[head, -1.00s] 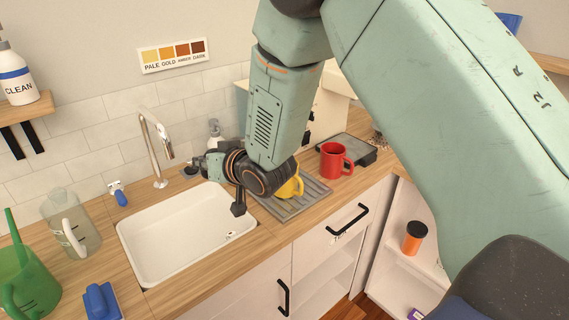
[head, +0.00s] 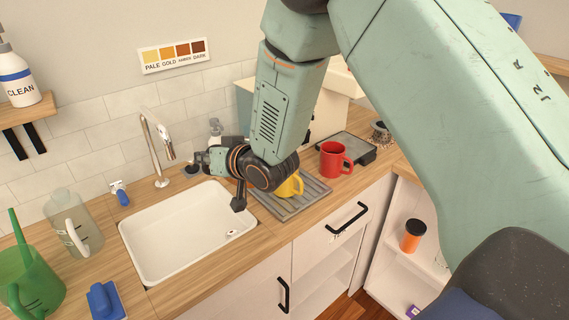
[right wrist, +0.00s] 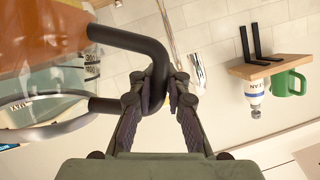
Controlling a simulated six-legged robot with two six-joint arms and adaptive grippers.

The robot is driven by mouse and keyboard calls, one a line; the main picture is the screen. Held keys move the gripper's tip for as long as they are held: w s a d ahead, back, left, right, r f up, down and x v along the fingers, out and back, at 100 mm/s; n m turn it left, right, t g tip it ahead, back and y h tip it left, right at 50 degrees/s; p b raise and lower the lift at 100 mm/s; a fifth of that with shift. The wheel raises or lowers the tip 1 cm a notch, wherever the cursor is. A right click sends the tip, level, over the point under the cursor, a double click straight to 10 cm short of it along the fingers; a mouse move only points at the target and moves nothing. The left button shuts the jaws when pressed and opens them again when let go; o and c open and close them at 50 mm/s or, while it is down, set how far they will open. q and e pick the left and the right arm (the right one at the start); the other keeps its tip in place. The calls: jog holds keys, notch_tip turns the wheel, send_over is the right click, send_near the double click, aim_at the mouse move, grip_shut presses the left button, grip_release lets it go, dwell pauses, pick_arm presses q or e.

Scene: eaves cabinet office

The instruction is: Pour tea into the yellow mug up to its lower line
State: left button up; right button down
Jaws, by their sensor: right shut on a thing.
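The yellow mug (head: 291,186) stands on the grey ribbed mat right of the sink, partly hidden by my right wrist. Its lines and inside cannot be seen. My right gripper (head: 205,162) points left above the counter behind the sink; its fingertips are hard to make out in the head view. In the right wrist view my right gripper (right wrist: 171,88) is shut on the black handle (right wrist: 140,42) of a vessel with orange-amber contents (right wrist: 40,38), the tea pot by its look. The pot is hidden in the head view. My left gripper is not in view.
A red mug (head: 333,160) stands right of the mat (head: 311,197), near a dark-topped tray (head: 352,147). The white sink (head: 170,262) and tap (head: 150,140) are left of the mat.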

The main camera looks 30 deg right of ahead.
jog(key=shift+w+d+r+p, duration=0.1)
jog(key=shift+w+r+p, duration=0.05)
jog(key=shift+r+p, duration=0.35)
dwell(0.4)
jog(key=shift+f, duration=0.1)
jog(key=shift+a+f+n+b, duration=0.2)
jog(key=shift+f+b, duration=0.3)
jog(key=shift+f, duration=0.1)
jog(key=shift+a+f+n+b, duration=0.2)
jog(key=shift+f+b, duration=0.25)
jog(key=shift+f, duration=0.15)
jog(key=shift+d+r+m+p, duration=0.3)
jog(key=shift+r+m+p, duration=0.1)
jog(key=shift+r+p, duration=0.55)
jog(key=shift+d+r+p, duration=0.1)
jog(key=shift+r+p, duration=0.2)
jog(key=shift+p, duration=0.35)
dwell(2.0)
